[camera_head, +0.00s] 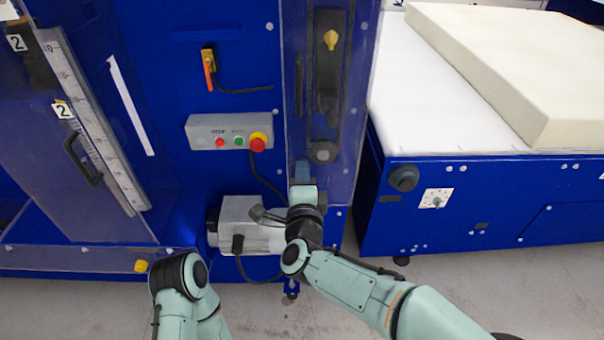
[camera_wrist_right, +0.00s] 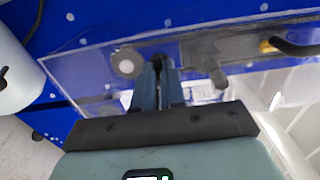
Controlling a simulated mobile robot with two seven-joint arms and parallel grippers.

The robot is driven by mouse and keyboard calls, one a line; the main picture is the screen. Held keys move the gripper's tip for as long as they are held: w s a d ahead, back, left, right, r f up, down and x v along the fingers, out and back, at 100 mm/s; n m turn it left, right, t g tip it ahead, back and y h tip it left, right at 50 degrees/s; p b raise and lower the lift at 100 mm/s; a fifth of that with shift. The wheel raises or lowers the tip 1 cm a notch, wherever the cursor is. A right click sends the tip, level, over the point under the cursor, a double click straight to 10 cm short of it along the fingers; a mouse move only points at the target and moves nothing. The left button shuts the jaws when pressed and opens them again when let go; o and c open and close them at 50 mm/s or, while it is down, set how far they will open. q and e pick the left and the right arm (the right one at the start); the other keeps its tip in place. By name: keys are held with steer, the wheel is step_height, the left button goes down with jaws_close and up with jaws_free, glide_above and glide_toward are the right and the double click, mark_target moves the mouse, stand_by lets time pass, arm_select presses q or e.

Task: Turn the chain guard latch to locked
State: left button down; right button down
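A clear guard panel (camera_head: 357,110) covers a dark upright strip (camera_head: 328,75) on the blue machine. A yellow knob (camera_head: 331,40) sits at the strip's top, and a round grey disc (camera_head: 322,152) is near its lower end. I cannot tell for sure which part is the latch. My right gripper (camera_head: 302,168) is at the panel's lower part, just below and left of the disc. In the right wrist view its fingers (camera_wrist_right: 159,68) are slightly apart beside the disc (camera_wrist_right: 127,62), with no held thing clear between them. A dark grey lever (camera_wrist_right: 216,76) stands to their right. My left gripper is out of view.
A grey button box (camera_head: 230,131) with a red stop button is left of the panel. A grey motor unit (camera_head: 240,222) with cables is close to my right wrist. A white conveyor bed (camera_head: 415,105) with a foam block (camera_head: 500,70) stands at right.

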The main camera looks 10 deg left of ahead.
steer(key=shift+n, duration=0.3)
steer(key=shift+n+p, duration=2.35)
steer(key=shift+n, duration=6.35)
steer(key=c, duration=1.2)
jaws_free()
